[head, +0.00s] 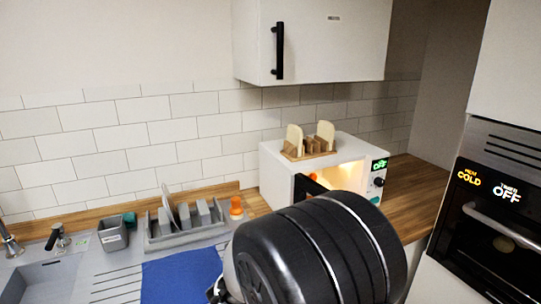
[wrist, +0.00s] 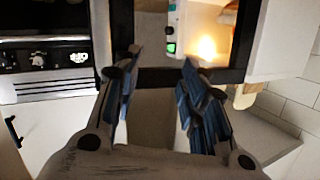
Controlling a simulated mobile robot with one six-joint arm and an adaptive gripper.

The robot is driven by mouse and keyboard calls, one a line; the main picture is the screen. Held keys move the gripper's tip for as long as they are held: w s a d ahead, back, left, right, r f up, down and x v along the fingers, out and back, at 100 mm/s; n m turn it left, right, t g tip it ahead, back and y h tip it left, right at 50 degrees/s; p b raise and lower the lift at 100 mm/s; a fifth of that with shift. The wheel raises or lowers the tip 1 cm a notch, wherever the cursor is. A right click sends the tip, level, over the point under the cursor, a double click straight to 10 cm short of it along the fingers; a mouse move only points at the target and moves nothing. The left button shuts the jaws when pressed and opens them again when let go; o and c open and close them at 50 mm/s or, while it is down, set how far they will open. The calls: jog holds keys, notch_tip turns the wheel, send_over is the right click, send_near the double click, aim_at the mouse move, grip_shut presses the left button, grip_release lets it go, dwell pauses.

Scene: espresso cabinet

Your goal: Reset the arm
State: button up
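My arm (head: 320,250) fills the lower middle of the head view as large black rounded links in front of the microwave and counter. My gripper is hidden behind these links there. In the wrist view my gripper (wrist: 160,62) is open, its two blue-padded fingers apart with nothing held between them. A black frame edge (wrist: 160,76) shows just beyond the fingertips; I cannot tell whether they touch it. The white microwave (head: 277,178) has a lit interior and appears open, with its black door edge (head: 310,186) partly hidden by my arm.
A wooden rack (head: 308,153) with light boards stands on the microwave. A grey dish rack (head: 185,230), an orange item (head: 236,206) and a blue mat (head: 182,276) lie to the left. A wall cabinet (head: 325,40) hangs above; an oven (head: 495,215) is at right.

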notch_tip(320, 180, up, 5)
jog(key=w+a+n+t+y, duration=0.2)
jog(key=w+a+y, duration=0.1)
jog(key=y, duration=0.3)
jog(key=s+a+r+n+g+y, duration=0.1)
jog(key=s+a+r+n+y, duration=0.1)
jog(key=s+r+n+y, duration=0.3)
jog(key=s+a+n+g+y, duration=0.1)
jog(key=s+a+y, duration=0.15)
jog(key=s, duration=0.35)
jog(key=s+d+f+n+g, duration=0.1)
jog(key=s+d+f+g, duration=0.1)
jog(key=s, duration=0.5)
jog(key=s+d+f+n+g+h, duration=0.1)
jog(key=s+d+f+g, duration=0.1)
jog(key=s+d, duration=0.3)
jog(key=s+d+f+n+g+h, duration=0.1)
jog(key=s+d+g, duration=0.1)
jog(key=s, duration=0.9)
jog(key=shift+s+d+f+g, duration=0.3)
jog(key=shift+d+f, duration=0.1)
jog(key=shift+d, duration=0.45)
jog(key=shift+w, duration=0.15)
jog(key=shift+c, duration=0.7)
